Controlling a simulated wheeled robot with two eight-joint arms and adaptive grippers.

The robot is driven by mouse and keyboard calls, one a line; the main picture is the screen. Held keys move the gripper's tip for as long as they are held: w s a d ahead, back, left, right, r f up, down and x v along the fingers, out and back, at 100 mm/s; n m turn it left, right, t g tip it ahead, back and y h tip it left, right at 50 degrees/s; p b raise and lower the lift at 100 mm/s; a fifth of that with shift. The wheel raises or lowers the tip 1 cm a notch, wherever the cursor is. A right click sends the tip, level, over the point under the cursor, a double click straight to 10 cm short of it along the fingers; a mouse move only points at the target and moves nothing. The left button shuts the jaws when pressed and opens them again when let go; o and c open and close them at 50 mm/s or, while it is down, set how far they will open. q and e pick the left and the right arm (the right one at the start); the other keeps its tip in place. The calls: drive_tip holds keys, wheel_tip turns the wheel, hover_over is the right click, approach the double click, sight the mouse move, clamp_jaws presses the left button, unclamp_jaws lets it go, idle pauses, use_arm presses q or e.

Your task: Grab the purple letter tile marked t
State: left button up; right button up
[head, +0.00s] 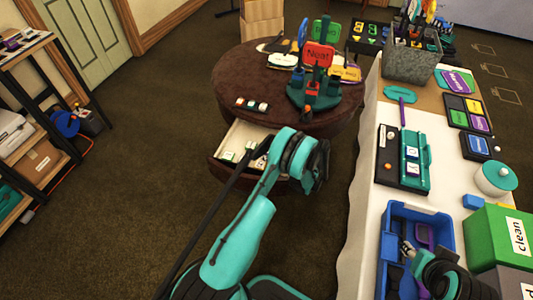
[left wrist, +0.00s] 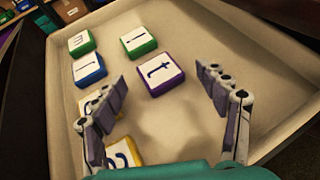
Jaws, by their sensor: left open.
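The purple tile marked t (left wrist: 159,73) lies face up in an open drawer (left wrist: 268,62) in the left wrist view, its white face showing the letter. My left gripper (left wrist: 162,80) is open and empty, with its fingers on either side of the line to the tile. The tile appears beyond the fingertips, not held. In the head view my left arm reaches over the drawer (head: 238,136) of the round brown table, and its wrist hides part of the drawer. My right gripper (head: 408,249) is over the blue bin at lower right; its jaws are unclear.
A green tile (left wrist: 139,42) and a blue tile (left wrist: 88,68) lie close to the purple one. Yellow tiles (left wrist: 122,152) lie near the left finger. Drawer walls surround them; the drawer's right side is bare. The round table (head: 228,85) overhangs behind.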

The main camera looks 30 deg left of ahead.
use_arm(q)
drive_tip(key=shift+w+a+f, duration=0.1)
drive_tip(key=shift+a+f, duration=0.15)
drive_tip(key=shift+a, duration=0.15)
drive_tip(key=shift+r, duration=0.1)
drive_tip(key=c, duration=1.2)
